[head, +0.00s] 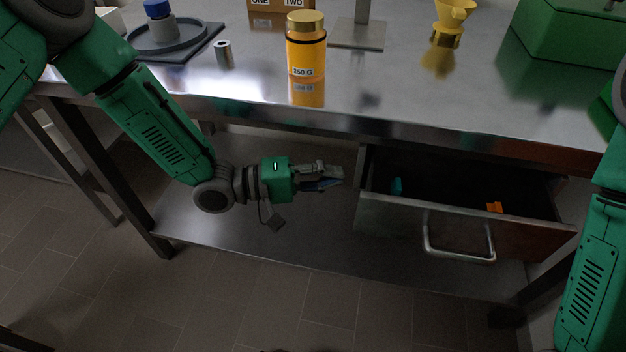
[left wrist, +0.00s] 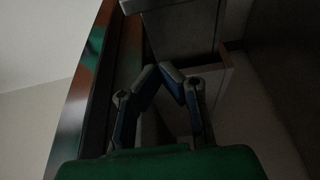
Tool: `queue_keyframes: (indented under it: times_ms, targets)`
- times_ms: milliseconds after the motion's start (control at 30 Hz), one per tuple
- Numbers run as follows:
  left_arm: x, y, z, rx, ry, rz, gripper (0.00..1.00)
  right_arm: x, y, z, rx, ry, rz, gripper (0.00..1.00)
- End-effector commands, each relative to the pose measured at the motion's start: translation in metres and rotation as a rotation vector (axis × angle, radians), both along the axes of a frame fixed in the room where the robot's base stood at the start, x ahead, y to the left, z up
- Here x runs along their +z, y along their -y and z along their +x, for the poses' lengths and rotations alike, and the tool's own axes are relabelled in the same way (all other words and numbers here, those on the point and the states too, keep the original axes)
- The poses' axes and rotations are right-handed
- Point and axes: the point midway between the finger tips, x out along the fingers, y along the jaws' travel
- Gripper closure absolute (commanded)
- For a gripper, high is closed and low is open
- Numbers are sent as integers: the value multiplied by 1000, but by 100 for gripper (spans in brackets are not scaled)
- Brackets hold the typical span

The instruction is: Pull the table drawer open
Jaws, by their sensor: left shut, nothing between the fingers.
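The table drawer (head: 470,233) stands pulled out from under the metal table (head: 270,95), at the right in the head view. Its inside is dark, with a teal item (head: 397,186) and an orange item (head: 494,207) in it. A metal bar handle (head: 459,254) is on its front. My left gripper (head: 338,178) is below the tabletop, left of the drawer and apart from the handle. It is shut and empty. In the left wrist view its fingers (left wrist: 166,72) meet in front of a drawer-like panel (left wrist: 212,85). My right gripper is out of view.
On the tabletop are a jar (head: 306,48) labelled 250 G, a small metal cylinder (head: 224,53), a yellow funnel (head: 452,18), a metal stand (head: 358,34) and a green box (head: 570,35). A lower shelf (head: 300,240) lies under the gripper. Table legs (head: 105,175) stand at the left.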

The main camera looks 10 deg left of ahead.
Motion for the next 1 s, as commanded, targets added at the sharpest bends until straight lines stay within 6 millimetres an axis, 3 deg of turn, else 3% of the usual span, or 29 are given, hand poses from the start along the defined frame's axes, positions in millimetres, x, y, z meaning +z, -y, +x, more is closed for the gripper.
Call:
queue_keyframes:
  times_ms: [200, 300, 500, 1000]
  targets:
    - [-3, 41, 12, 0, -2, -1, 100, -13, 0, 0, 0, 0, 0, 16]
    - [-2, 38, -7, 1, -5, -1, 100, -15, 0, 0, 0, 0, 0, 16]
    - [-1, 38, -24, 1, -1, 1, 100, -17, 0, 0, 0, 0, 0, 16]
    - [0, 37, -28, 2, -1, 1, 100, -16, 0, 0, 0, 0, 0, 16]
